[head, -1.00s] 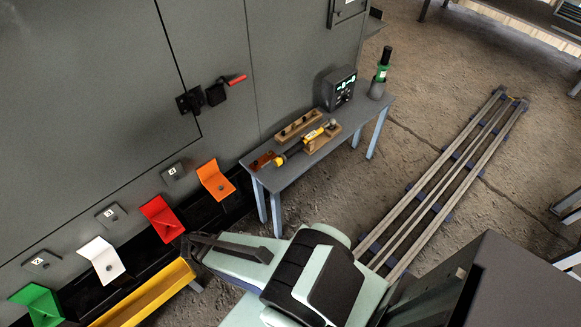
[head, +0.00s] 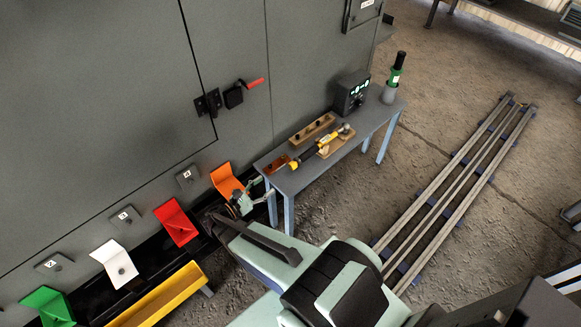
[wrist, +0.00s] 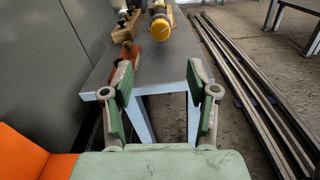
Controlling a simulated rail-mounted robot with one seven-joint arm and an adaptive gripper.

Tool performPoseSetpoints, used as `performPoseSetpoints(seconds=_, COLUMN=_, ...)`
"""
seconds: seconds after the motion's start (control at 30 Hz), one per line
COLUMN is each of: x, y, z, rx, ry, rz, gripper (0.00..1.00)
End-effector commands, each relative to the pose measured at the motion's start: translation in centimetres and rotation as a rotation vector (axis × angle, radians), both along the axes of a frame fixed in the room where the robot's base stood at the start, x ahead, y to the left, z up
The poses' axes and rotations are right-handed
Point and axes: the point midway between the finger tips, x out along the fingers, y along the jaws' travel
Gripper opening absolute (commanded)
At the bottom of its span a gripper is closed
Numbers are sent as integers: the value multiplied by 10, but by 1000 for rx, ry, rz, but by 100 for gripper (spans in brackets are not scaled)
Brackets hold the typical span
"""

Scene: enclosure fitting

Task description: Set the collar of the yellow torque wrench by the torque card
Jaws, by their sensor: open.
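The yellow torque wrench (head: 312,154) lies on a wooden cradle (head: 338,143) on the small grey bench. Its yellow end cap faces me in the wrist view (wrist: 160,30). My gripper (head: 254,193) is at the near left end of the bench, beside the orange bracket. In the wrist view my gripper (wrist: 160,92) is open and empty, its green pads apart, with the bench end and wrench beyond it. I cannot make out a torque card or the collar's setting.
The bench (head: 284,181) also holds a wooden block with holes (head: 312,130), a brown tray (head: 275,164), a dark display box (head: 351,93) and a green-banded tool (head: 395,76). The orange bracket (head: 226,181) and the grey cabinet wall (head: 100,90) are close. Floor rails (head: 455,185) run to the right.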

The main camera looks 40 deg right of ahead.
Motion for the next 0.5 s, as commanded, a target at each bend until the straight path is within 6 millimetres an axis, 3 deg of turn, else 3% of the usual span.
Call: performPoseSetpoints(seconds=0.5, x=2, y=-89, z=0, rx=1, ry=0, rz=-4, gripper=59)
